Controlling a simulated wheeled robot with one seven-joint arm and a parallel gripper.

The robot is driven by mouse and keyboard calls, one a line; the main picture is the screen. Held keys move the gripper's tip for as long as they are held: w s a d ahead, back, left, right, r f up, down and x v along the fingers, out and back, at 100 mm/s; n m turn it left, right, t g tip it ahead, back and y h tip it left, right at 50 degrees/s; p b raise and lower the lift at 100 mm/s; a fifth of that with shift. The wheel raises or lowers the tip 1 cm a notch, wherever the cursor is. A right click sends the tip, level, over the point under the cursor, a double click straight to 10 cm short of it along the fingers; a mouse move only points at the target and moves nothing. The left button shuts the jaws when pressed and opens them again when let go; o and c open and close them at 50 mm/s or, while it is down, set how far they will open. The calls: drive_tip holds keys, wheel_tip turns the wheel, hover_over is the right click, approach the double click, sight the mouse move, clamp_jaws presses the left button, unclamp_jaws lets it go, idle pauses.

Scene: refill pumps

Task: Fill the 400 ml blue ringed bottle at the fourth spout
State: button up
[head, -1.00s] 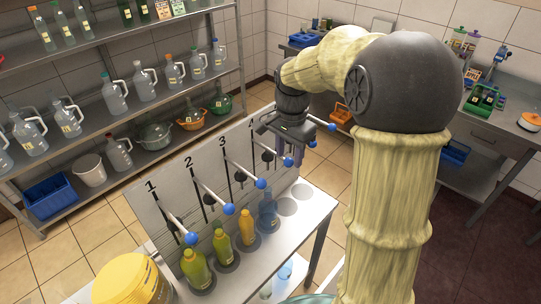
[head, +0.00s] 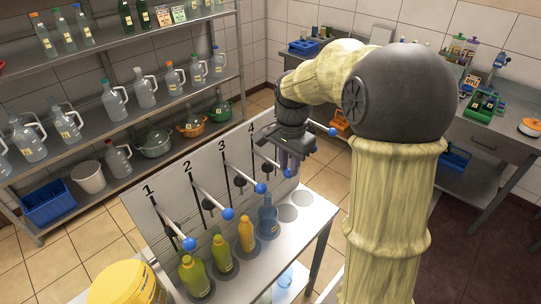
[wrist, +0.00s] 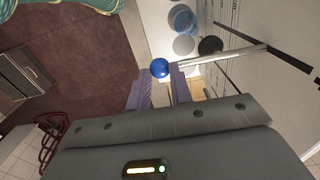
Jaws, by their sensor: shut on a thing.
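The blue bottle (head: 268,222) stands upright on the counter under the fourth spout, behind the orange bottle in the row. It shows from above in the wrist view (wrist: 183,19); its rings cannot be made out. My gripper (head: 287,168) points down above and behind the bottle, at the lever beside label 4. In the wrist view the purple fingertips (wrist: 161,80) are shut on that lever's blue ball (wrist: 160,68). The ball also shows just under the fingers in the head view (head: 288,173). The liquid level in the bottle is unclear.
Two green bottles (head: 197,277) and an orange bottle (head: 246,236) stand under spouts 1 to 3. Empty round places (head: 287,213) lie right of the blue bottle. Other blue-ball levers (head: 228,214) stick out along the panel. A yellow tub (head: 125,283) is front left.

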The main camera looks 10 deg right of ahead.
wheel_tip(320, 180, down, 10)
drive_tip(key=b, duration=0.6)
idle(0.4)
drive_tip(key=shift+f+b, duration=0.5)
drive_tip(key=shift+f, duration=0.1)
drive_tip(key=shift+r, duration=0.15)
idle(4.3)
drive_tip(key=shift+r+p, duration=0.65)
drive_tip(key=shift+p, duration=0.05)
clamp_jaws()
wheel_tip(320, 180, up, 13)
drive_tip(key=p, duration=1.1)
